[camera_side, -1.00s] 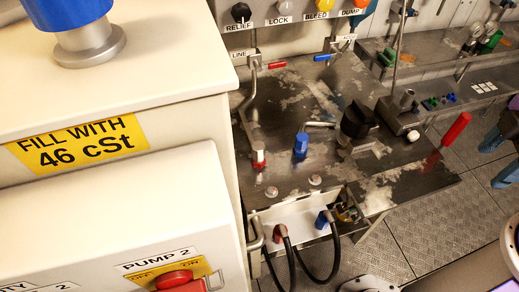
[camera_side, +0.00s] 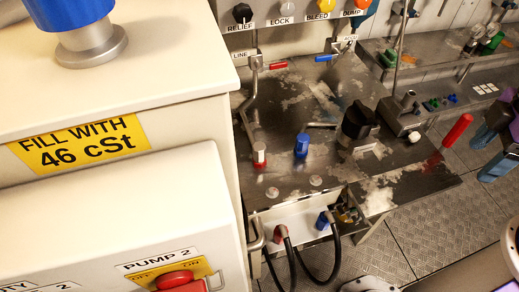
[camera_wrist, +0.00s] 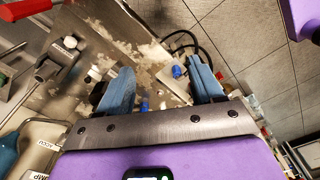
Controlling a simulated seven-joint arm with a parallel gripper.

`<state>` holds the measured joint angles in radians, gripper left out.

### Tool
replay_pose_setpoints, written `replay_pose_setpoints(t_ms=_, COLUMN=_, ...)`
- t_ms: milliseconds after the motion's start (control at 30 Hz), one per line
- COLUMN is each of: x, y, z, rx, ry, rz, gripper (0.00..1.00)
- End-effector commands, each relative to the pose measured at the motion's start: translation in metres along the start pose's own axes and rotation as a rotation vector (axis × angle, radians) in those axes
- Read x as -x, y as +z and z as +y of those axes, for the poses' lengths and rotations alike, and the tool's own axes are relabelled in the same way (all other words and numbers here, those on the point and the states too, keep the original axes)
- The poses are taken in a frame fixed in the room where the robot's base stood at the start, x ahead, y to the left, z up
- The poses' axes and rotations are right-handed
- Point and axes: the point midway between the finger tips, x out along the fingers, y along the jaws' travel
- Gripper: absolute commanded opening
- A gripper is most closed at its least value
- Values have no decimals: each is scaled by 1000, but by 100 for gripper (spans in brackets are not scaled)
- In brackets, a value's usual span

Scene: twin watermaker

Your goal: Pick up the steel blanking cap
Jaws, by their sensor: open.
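Two small pale metal caps sit on the steel bench top near its front edge in the side view, one at the left (camera_side: 272,192) and one at the right (camera_side: 315,180). I cannot tell which is the steel blanking cap. My gripper (camera_side: 502,150) is at the right edge of the side view, well right of the bench and apart from the caps. In the wrist view my gripper (camera_wrist: 162,66) has its two blue fingers spread wide, with nothing held between them. The bench lies beyond the fingers there, too small to pick out the cap surely.
A red cap (camera_side: 259,157) and a blue cap (camera_side: 301,146) stand on the bench. A black knob (camera_side: 358,120) and a red handle (camera_side: 457,130) rise at the right. Two hoses (camera_side: 335,262) hang in front. A white pump cabinet (camera_side: 120,220) blocks the left.

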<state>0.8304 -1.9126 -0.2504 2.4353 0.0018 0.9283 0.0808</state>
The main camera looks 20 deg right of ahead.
Motion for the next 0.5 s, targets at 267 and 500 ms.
replay_pose_setpoints(t_ms=267, x=12, y=-110, z=16, rx=-390, ry=4, rz=-8, gripper=66)
replay_pose_setpoints(t_ms=500, x=10, y=-206, z=30, rx=-749, ry=9, rz=-12, gripper=66)
